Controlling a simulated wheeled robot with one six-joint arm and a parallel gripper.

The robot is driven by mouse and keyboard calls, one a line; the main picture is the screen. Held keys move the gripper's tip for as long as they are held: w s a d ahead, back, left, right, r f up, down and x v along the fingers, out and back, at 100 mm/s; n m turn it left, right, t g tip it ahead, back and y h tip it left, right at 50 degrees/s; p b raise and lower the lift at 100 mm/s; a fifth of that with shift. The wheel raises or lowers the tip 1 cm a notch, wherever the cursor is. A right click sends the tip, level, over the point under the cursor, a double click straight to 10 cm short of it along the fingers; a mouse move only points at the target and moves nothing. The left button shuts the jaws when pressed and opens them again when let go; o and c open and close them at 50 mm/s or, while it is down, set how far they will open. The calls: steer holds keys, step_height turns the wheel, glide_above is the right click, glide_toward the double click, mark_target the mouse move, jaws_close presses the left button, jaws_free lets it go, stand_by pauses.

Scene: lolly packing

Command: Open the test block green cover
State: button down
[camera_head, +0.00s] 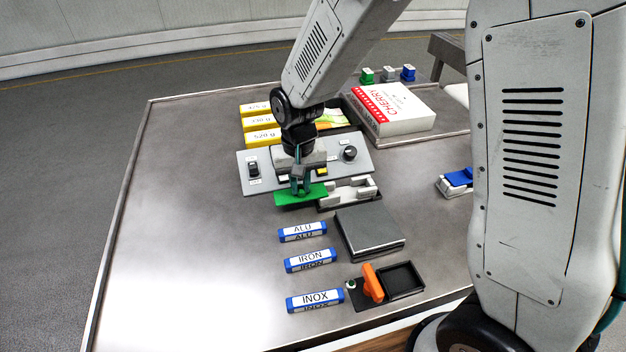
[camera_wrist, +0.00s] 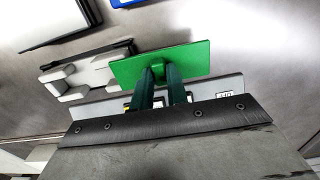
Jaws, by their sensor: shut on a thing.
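The green cover (camera_head: 290,197) is a flat green plate at the front edge of the grey control panel. It also shows in the wrist view (camera_wrist: 195,58), tilted, with my fingers at its near side. My gripper (camera_head: 301,188) points down and is shut on the green cover; its dark fingers also show in the wrist view (camera_wrist: 160,85). The white test block (camera_head: 349,193) sits on a black base just right of the cover. It also shows in the wrist view (camera_wrist: 82,78), and the cover lies beside it. Where the cover meets the block is partly hidden.
The grey panel (camera_head: 252,185) with switches lies under my arm. Yellow boxes (camera_head: 263,136) and a cherry box (camera_head: 394,108) stand behind. A grey block (camera_head: 370,231), blue-ended labels (camera_head: 310,261) and an orange handle (camera_head: 373,284) are in front. The table's left side is clear.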

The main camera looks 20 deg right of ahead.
mark_target(301, 188)
steer(key=c, duration=1.4)
jaws_free()
steer(key=shift+o, duration=0.2)
step_height(301, 188, up, 8)
steer(key=shift+f, duration=0.1)
